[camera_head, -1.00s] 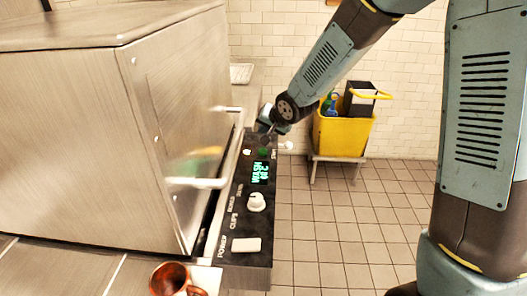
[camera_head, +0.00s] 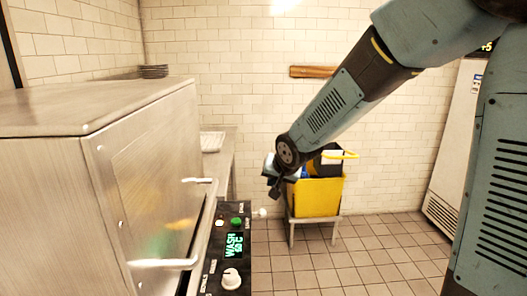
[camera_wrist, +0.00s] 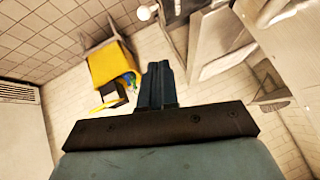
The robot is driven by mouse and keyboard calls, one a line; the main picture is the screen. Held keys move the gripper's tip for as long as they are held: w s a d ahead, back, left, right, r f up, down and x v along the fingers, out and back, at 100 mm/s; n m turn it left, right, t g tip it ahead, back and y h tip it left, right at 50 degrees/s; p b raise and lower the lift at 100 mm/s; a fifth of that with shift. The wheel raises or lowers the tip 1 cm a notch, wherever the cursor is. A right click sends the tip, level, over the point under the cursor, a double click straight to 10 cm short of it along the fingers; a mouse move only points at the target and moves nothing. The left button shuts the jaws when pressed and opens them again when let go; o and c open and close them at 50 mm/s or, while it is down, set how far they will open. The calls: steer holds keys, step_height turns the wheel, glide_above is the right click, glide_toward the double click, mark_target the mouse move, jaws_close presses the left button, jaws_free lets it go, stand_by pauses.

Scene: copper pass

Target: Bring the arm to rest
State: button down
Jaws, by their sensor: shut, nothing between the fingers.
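My gripper (camera_head: 274,190) is at the end of my arm, which reaches in from the upper right in the head view. It hangs in the air just above and right of the control panel's far end, apart from the yellow bucket behind it. In the wrist view my gripper (camera_wrist: 160,68) shows its two fingers closed together with nothing between them. The control panel (camera_head: 228,262) has a green button, a lit display reading WASH and a white knob.
A steel dishwasher hood (camera_head: 150,170) with bar handles fills the left. A yellow bucket (camera_head: 318,197) stands on a low stand by the back wall. A white fridge-like cabinet (camera_head: 458,150) is at the right. The tiled floor (camera_head: 370,262) between is open.

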steer(key=s+d+r+h, duration=0.2)
steer(key=s+d+r, duration=0.3)
steer(key=d, duration=0.3)
steer(key=s+d+r+g, duration=0.1)
steer(key=s+d+r, duration=0.1)
steer(key=s+d, duration=0.4)
steer(key=s+d+r+n+g+h, duration=0.1)
steer(key=s+d+r, duration=0.2)
steer(key=s+d, duration=0.4)
steer(key=s, duration=0.8)
steer(key=shift+s+d+r, duration=0.2)
steer(key=shift+s+r, duration=0.05)
steer(key=shift+r, duration=0.1)
stand_by(4.8)
